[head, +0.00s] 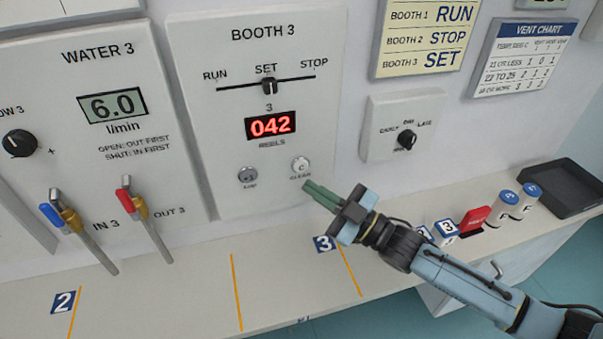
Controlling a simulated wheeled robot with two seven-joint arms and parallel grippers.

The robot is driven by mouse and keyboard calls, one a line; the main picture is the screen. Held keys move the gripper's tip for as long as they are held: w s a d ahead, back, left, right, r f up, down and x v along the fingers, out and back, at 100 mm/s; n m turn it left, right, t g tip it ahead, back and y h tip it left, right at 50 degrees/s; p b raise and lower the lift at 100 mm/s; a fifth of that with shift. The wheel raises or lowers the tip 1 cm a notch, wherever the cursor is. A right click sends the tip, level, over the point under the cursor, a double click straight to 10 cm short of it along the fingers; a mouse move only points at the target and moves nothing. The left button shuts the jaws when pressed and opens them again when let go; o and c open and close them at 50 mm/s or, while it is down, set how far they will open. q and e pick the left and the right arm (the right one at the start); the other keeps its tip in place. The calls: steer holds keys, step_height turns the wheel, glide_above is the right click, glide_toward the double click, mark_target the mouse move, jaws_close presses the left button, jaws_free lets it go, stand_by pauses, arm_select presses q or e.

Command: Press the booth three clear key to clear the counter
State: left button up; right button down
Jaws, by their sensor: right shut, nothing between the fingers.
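The booth 3 panel (225,110) is on the wall, with its slider (268,86) at SET. Its red counter display (270,124) reads 042. The clear key (300,165) is a pale round button at the panel's lower right, with a grey key (247,176) to its left. My right gripper (308,187) is shut and empty. Its green fingertips point up and left, just below and right of the clear key. I cannot tell whether they touch the panel. My left gripper is not in view.
The water 3 panel (75,150) with blue and red levers is at left. A dial box (403,125) is on the wall at right. The counter (190,290) below booth 3 is clear.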

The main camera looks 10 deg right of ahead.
mark_target(295, 167)
steer(key=shift+w+b, duration=0.45)
steer(key=shift+w, duration=0.95)
stand_by(1.0)
steer(key=shift+w, duration=0.4)
steer(key=shift+w+b, duration=0.3)
steer(key=shift+w, duration=0.1)
stand_by(0.5)
steer(key=shift+s, duration=0.15)
steer(key=shift+s+p, duration=0.55)
steer(key=shift+s, duration=0.1)
